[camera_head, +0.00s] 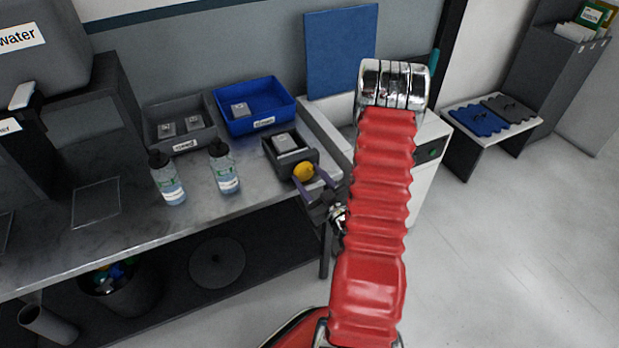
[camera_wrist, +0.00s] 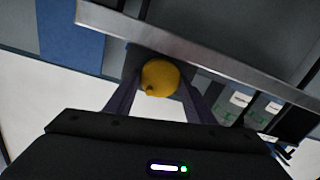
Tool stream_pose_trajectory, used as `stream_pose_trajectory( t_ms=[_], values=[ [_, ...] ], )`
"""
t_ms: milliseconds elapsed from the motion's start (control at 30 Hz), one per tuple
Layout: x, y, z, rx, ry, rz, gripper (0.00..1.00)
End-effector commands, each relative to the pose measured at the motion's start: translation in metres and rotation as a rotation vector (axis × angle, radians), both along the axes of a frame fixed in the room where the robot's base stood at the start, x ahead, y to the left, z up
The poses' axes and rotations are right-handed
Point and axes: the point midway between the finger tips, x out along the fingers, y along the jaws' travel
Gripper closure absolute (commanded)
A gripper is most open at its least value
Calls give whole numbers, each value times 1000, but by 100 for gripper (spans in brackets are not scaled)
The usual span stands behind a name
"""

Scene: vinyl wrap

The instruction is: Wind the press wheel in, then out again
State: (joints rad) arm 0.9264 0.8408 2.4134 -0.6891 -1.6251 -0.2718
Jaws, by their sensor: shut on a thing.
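The press wheel seems to be the round yellow knob (camera_head: 303,172) on the front of a small dark grey box (camera_head: 270,153) at the bench's front edge. In the wrist view the yellow knob (camera_wrist: 160,78) sits between the two purple fingers of my gripper (camera_wrist: 158,88). In the head view my gripper (camera_head: 312,182) reaches the knob from the front right, with its fingers closed on either side of it. A light grey block (camera_head: 285,143) lies in the dark box. My red arm hides what is behind it to the right of the box.
Two clear bottles (camera_head: 168,180) (camera_head: 224,168) stand on the bench left of the box. A blue tray (camera_head: 282,97) and a grey tray (camera_head: 150,112) with small blocks stand behind. A bin (camera_head: 125,298) is under the bench. The floor (camera_head: 500,250) at right is clear.

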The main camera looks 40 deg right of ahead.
Motion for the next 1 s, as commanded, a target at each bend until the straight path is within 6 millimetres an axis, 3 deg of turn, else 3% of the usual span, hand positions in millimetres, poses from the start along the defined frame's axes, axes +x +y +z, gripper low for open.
stream_pose_trajectory(
  t_ms=[500,1000],
  values=[
    [0,2,0,-399,119,1,74],
    [0,3,-1,-494,149,3,74]
  ],
)
